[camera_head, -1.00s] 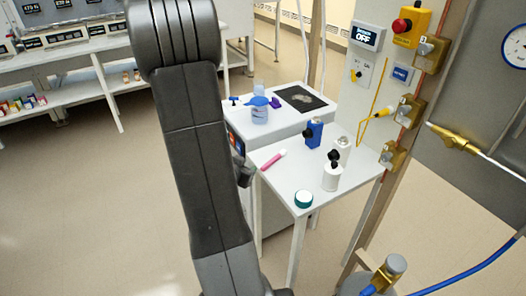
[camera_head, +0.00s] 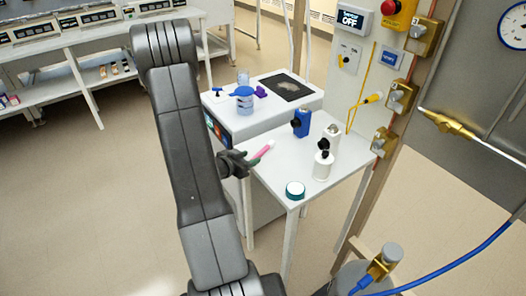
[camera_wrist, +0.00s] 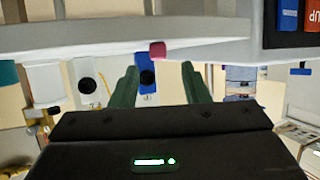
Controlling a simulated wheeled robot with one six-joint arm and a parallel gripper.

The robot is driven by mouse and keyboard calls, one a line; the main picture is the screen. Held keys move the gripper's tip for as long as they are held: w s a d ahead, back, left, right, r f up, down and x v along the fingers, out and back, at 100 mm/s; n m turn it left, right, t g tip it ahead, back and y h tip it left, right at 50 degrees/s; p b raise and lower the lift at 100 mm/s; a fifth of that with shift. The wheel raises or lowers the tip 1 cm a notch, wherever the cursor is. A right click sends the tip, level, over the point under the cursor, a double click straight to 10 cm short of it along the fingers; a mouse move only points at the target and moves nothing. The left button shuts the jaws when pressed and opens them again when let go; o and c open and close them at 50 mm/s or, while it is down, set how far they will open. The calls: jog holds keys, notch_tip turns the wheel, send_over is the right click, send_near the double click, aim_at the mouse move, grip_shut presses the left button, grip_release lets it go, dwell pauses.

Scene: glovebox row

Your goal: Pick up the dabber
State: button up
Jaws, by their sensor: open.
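A slim pink stick with a pale end (camera_head: 263,151), which I take to be the dabber, lies near the left edge of the white table. My gripper (camera_head: 248,160) is at that edge, beside the stick's near end. In the wrist view, the dark green fingers (camera_wrist: 158,88) stand apart with nothing between them that I can see held. The stick's pink end (camera_wrist: 157,50) shows just beyond the fingertips, between them and toward the top of the picture. Whether the fingers touch it is unclear.
The white table (camera_head: 268,181) also holds a teal-rimmed round lid (camera_head: 295,189), a white bottle with a black top (camera_head: 322,165), another white bottle (camera_head: 332,133) and a blue box (camera_head: 301,122). A white instrument (camera_head: 235,124) stands behind; a valve panel (camera_head: 365,80) stands right.

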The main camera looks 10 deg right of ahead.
aim_at(259, 153)
jog(key=p+x, duration=0.1)
jog(key=x, duration=0.4)
jog(key=shift+w+d+r, duration=0.15)
jog(key=shift+c, duration=0.4)
grip_shut()
